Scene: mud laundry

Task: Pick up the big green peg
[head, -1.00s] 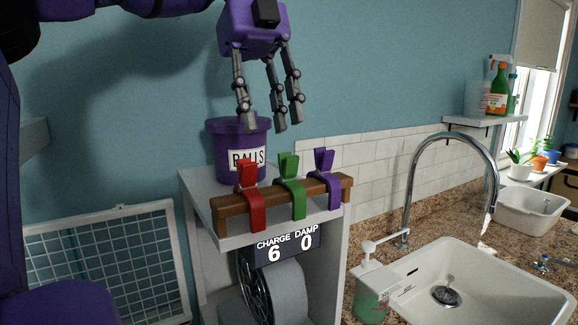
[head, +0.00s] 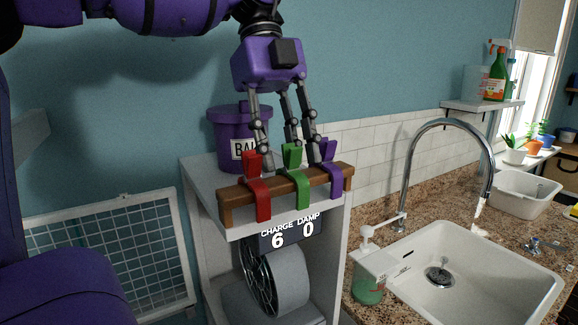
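The big green peg (head: 296,180) is clipped over a brown wooden rail, between a red peg (head: 257,187) and a purple peg (head: 331,178). My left gripper (head: 292,162) points down from above with its fingers spread around the top of the green peg. One finger is near the red peg's top and another is near the purple peg's top. The fingers look open; I cannot tell whether any of them touches a peg. My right gripper is not in view.
A purple "BALLS" bucket (head: 224,130) stands behind the rail. A sink (head: 500,285), tap and soap bottle (head: 368,283) are at the right.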

